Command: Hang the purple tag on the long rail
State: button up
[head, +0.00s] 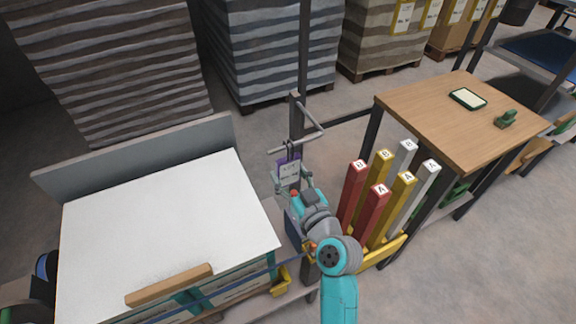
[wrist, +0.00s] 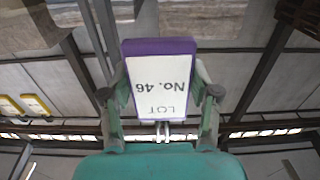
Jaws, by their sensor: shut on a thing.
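The purple tag (head: 287,161) has a white label and is upright in my gripper (head: 290,180), in the middle of the head view. In the wrist view the tag (wrist: 160,47) shows "LOT No. 46" upside down. The fingers of my gripper (wrist: 160,100) are closed on it from both sides. Grey rails are fixed to a dark post just behind and above the tag: one rail (head: 308,111) slants down to the right, and another (head: 308,137) runs crosswise near the tag's top. I cannot tell which is the long rail, or whether the tag touches one.
A white-topped bench (head: 165,235) with a grey back panel stands at left. Red, yellow and white lettered posts (head: 380,205) stand close to the right of my arm. A wooden table (head: 450,120) is at right. Stacked sacks (head: 265,50) on pallets line the back.

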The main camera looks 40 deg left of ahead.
jog(key=shift+r, duration=0.1)
jog(key=shift+r, duration=1.3)
jog(key=v, duration=1)
dwell(0.5)
jog(key=w+d+f+m+t+h, duration=0.2)
jog(key=w+d+f+t, duration=0.15)
jog(key=d, duration=0.45)
jog(key=w+d+f+m+t+h, duration=0.25)
jog(key=w+d+f, duration=0.2)
jog(key=d, duration=0.35)
jog(key=w+d+f+m+t+h, duration=0.25)
jog(key=w+d, duration=0.25)
jog(key=d, duration=0.4)
jog(key=s+d+f+m+t+h, duration=0.1)
jog(key=d+f+m+h, duration=0.2)
jog(key=d, duration=0.8)
jog(key=s+d+f+m+t+h, duration=0.1)
jog(key=d+f+m+h, duration=0.2)
jog(key=d+f+h, duration=0.3)
jog(key=d+f, duration=0.3)
jog(key=d, duration=0.2)
jog(key=shift+d+f+m+t+h, duration=0.25)
jog(key=shift+d+m+t+h, duration=0.05)
jog(key=shift+d+t+h, duration=0.1)
